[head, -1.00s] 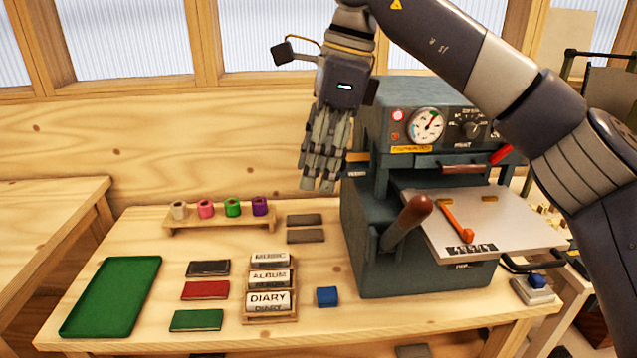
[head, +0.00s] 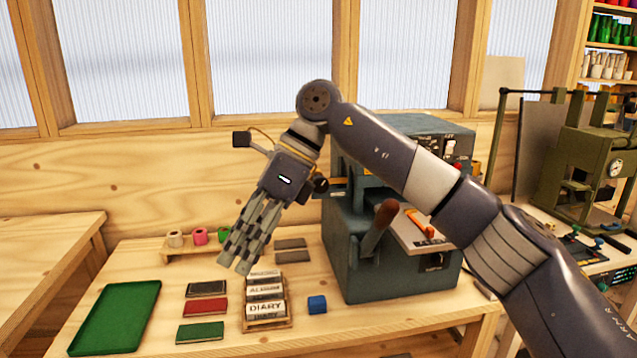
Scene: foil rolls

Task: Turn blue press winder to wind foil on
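The blue-grey press (head: 345,265) stands at the right of the bench, its lever and orange-handled plate partly behind my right arm. I cannot clearly make out a winder; the press's upper left side is partly covered by my arm and wrist. My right gripper (head: 235,264) points down in front of the foil rack, left of the press and apart from it. Nothing shows in its fingers; how far they are open is unclear. A beige foil roll (head: 175,239) and a pink foil roll (head: 199,236) stand on the wooden rack (head: 178,252). My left gripper is out of view.
A green tray (head: 116,318), red book (head: 205,307) and green book (head: 200,332) lie at the left of the bench. Stamp blocks marked DIARY (head: 266,308) and a blue block (head: 317,304) lie near the gripper. An olive press (head: 585,165) stands far right.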

